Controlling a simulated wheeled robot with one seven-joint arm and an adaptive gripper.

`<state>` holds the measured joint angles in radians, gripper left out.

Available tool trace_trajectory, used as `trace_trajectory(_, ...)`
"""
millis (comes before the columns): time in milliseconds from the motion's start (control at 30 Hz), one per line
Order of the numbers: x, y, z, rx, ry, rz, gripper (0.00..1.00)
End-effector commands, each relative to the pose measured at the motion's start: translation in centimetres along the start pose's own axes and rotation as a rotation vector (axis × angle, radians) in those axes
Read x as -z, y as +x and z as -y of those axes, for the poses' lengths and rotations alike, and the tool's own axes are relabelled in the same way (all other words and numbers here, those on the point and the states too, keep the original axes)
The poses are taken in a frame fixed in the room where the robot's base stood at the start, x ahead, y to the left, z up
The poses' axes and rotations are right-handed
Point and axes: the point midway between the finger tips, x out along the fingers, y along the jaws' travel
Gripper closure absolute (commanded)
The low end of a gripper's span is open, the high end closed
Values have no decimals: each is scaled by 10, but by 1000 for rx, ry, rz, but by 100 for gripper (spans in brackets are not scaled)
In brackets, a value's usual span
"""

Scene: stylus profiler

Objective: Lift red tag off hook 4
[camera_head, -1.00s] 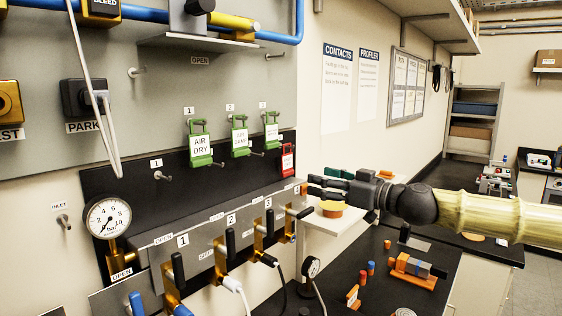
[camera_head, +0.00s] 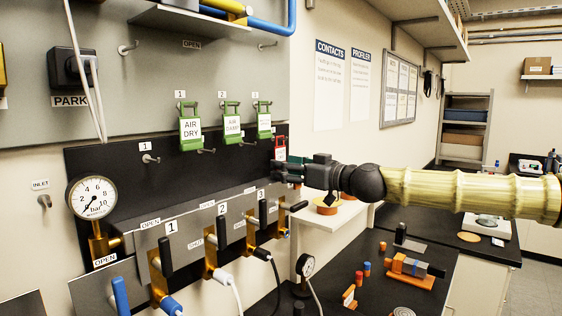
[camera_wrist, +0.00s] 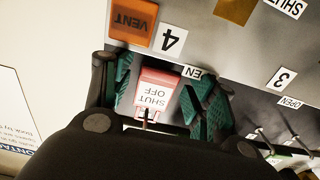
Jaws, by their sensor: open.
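The red tag (camera_head: 281,142) hangs on the black back panel at the right end of the row of tags, partly hidden behind my gripper. In the wrist view the red tag (camera_wrist: 153,80) appears upside down, with a white label reading SHUT OFF. My gripper (camera_head: 284,169) is at the tag in the head view. In the wrist view my gripper (camera_wrist: 165,95) is open, with one green-padded finger on each side of the tag. A thin dark peg (camera_wrist: 146,115) shows at the tag's label end. I cannot tell whether the pads touch the tag.
Green tags hang to the left, including the AIR DRY tag (camera_head: 191,130). An empty hook (camera_head: 150,159) labelled 1 sticks out further left. Valve levers (camera_head: 223,230) line the sloped panel below. A "4" label (camera_wrist: 173,40) and an orange VENT plate (camera_wrist: 132,22) lie close to the fingers.

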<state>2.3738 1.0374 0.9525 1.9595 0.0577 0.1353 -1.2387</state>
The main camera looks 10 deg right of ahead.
Motion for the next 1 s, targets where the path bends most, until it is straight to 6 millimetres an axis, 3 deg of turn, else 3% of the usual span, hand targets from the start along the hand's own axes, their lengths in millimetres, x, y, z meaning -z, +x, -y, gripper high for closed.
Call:
trace_trajectory(967, 1, 2, 1, 0, 0, 0, 43)
trace_trajectory(1000, 1, 2, 1, 0, 0, 0, 48)
